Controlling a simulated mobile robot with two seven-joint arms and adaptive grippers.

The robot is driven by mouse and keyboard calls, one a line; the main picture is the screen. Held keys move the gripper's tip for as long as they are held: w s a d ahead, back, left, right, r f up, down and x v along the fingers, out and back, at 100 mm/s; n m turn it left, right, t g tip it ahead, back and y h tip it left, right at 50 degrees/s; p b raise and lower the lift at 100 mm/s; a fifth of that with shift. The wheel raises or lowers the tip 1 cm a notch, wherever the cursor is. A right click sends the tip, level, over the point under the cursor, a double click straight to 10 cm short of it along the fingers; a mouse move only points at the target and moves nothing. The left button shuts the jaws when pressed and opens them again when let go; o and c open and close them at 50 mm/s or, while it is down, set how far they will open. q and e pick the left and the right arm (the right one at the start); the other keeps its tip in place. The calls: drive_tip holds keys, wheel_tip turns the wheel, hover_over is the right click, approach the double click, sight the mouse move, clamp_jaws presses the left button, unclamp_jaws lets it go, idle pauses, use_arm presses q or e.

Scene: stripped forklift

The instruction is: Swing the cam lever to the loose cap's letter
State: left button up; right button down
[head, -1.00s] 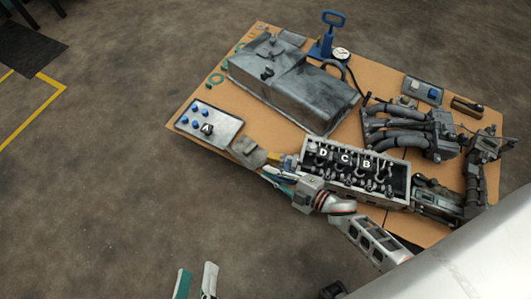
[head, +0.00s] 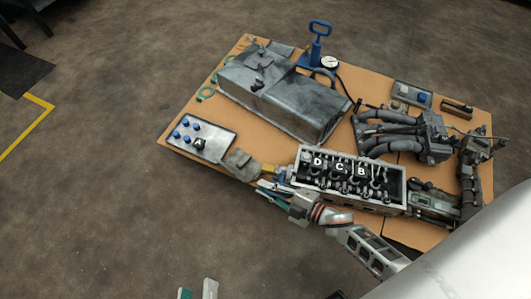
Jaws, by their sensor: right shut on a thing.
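The cylinder head (head: 350,196) lies on the bench with lettered caps D (head: 317,161), C (head: 339,167) and B (head: 361,172) on top. A cap lettered A (head: 200,144) sits apart on the grey tray (head: 220,147) at the left. My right gripper (head: 270,191) is at the left end of the head, beside a yellow part (head: 268,171). It is shut on what looks like the cam lever, mostly hidden by the fingers. My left gripper (head: 198,290) is at the bottom edge, off the bench, cut off, its two fingertips apart and empty.
A grey rag (head: 240,161) lies between tray and head. A large metal cover (head: 285,95), a blue hand pump (head: 317,45) with a gauge, and a pipe manifold (head: 400,135) fill the back. Blue pieces (head: 196,126) stand on the tray.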

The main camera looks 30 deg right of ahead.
drive_tip(key=shift+s+a+f, duration=0.1)
drive_tip(key=shift+s+f, duration=0.5)
drive_tip(key=shift+f, duration=0.35)
drive_tip(key=c, duration=2.1)
unclamp_jaws()
drive_tip(key=shift+c, duration=0.2)
drive_tip(key=shift+w+r, duration=0.15)
drive_tip(key=shift+r, duration=0.05)
drive_tip(key=v, duration=1.2)
drive_tip(key=shift+r, duration=0.1)
